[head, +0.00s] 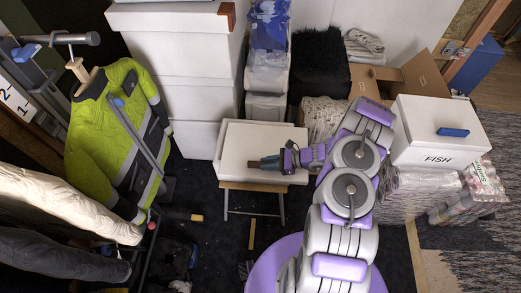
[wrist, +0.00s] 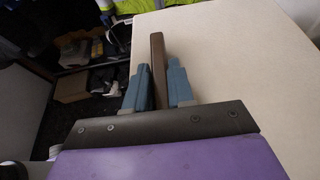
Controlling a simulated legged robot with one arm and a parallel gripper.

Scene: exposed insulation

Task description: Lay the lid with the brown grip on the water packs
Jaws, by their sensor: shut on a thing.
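The white lid (head: 238,140) lies flat, at or just above a small stand in the middle of the head view; I cannot tell whether it touches. Its brown grip (wrist: 157,65) stands between my blue fingers in the wrist view, with the pale lid surface (wrist: 235,65) beside it. My gripper (head: 258,163) is shut on the grip, reaching in from the right. It also shows in the wrist view (wrist: 158,88). Clear-wrapped packs (head: 405,193), which look like the water packs, stand to the right, partly under a white box marked FISH (head: 430,135).
The FISH box has a blue grip (head: 453,132). Stacked white boxes (head: 180,80) stand behind left. A yellow-green jacket (head: 105,135) hangs at left. A black furry block (head: 319,65) and open carton (head: 405,78) stand behind. Dark floor in front of the stand is partly clear.

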